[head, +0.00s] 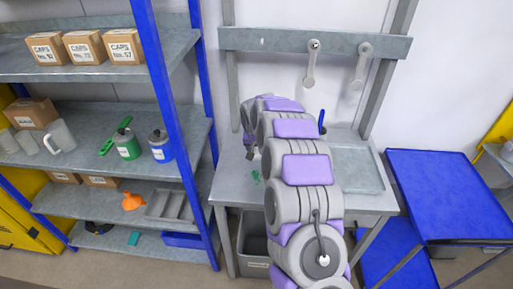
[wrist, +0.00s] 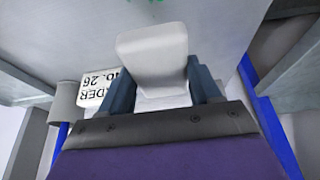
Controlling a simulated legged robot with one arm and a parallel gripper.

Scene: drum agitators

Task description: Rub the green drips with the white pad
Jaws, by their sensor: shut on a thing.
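My gripper (wrist: 158,82) shows in the wrist view with its two dark blue-grey fingers on either side of a white pad (wrist: 152,48), shut on it. In the head view the green drips (head: 256,177) lie on the grey workbench (head: 232,188), left of my arm. My gripper's end is mostly hidden behind my arm there, and the pad cannot be made out in that view. Whether the pad touches the bench is unclear.
A printed order card (wrist: 98,90) shows behind the pad. A grey tray (head: 358,168) is on the bench's right, a grey bin (head: 253,245) below. Shelves with boxes, a green can (head: 127,146) and a blue can (head: 161,147) stand left; a blue cart (head: 440,190) right.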

